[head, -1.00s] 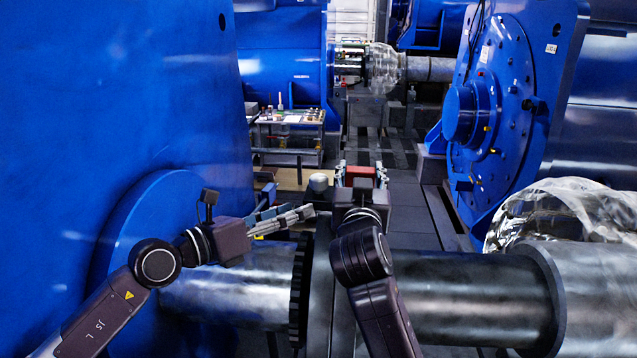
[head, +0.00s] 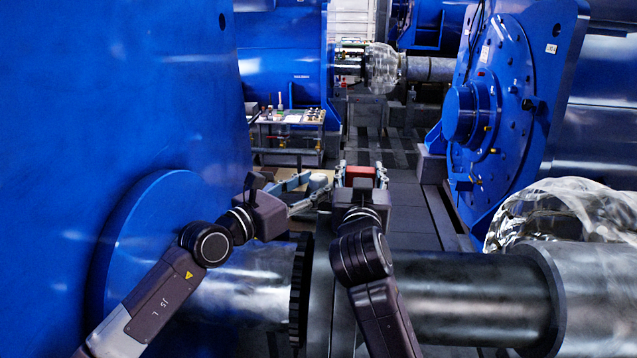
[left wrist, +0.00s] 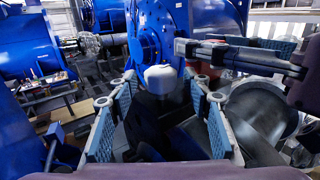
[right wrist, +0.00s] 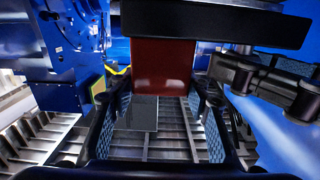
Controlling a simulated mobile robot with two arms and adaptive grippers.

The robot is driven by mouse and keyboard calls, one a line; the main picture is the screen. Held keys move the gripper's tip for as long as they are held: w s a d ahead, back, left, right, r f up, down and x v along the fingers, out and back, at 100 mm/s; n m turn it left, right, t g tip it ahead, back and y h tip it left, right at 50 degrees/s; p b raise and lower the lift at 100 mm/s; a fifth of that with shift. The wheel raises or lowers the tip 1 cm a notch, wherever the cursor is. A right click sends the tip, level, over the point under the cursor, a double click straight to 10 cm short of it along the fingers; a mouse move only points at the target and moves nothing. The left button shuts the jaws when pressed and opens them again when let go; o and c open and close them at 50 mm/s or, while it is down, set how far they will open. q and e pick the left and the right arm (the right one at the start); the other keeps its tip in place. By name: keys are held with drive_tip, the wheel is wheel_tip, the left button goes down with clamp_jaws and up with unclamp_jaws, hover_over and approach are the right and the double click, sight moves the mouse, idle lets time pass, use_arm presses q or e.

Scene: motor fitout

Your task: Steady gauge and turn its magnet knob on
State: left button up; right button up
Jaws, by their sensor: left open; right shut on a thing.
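A red block (head: 360,171), which seems to be the gauge's body, is between the fingers of my right gripper (head: 361,167), which is shut on it. It fills the upper middle of the right wrist view (right wrist: 163,65), with a black bar above it. My left gripper (head: 316,182) is open beside it on the left, fingers pointing at it. A pale grey rounded knob (left wrist: 160,78) lies between and beyond the open left fingertips, apparently untouched. It also shows in the head view (head: 318,180). I cannot tell whether the knob is joined to the red block.
A thick steel shaft (head: 455,295) crosses below my arms, with a toothed ring (head: 300,290) near them. A large blue housing (head: 120,90) stands close on the left, and a blue machine (head: 515,90) on the right. A tool cart (head: 290,135) stands farther back.

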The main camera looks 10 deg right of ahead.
use_arm(q)
drive_tip(key=shift+x, duration=0.8)
use_arm(e)
drive_tip(key=shift+f, duration=0.15)
use_arm(q)
drive_tip(key=c, duration=1.2)
drive_tip(key=shift+o, duration=0.2)
drive_tip(key=shift+f+m+g+h, duration=0.15)
drive_tip(key=shift+m+g+h, duration=0.15)
drive_tip(key=shift+m+g, duration=0.15)
drive_tip(key=shift+w+a+m+g, duration=0.1)
drive_tip(key=shift+m+g, duration=0.15)
drive_tip(key=shift+g, duration=0.2)
drive_tip(key=shift+m+g+h, duration=0.4)
drive_tip(key=shift+g+h, duration=0.1)
drive_tip(key=shift+h, duration=0.1)
drive_tip(key=o, duration=1.2)
drive_tip(key=shift+c, duration=0.2)
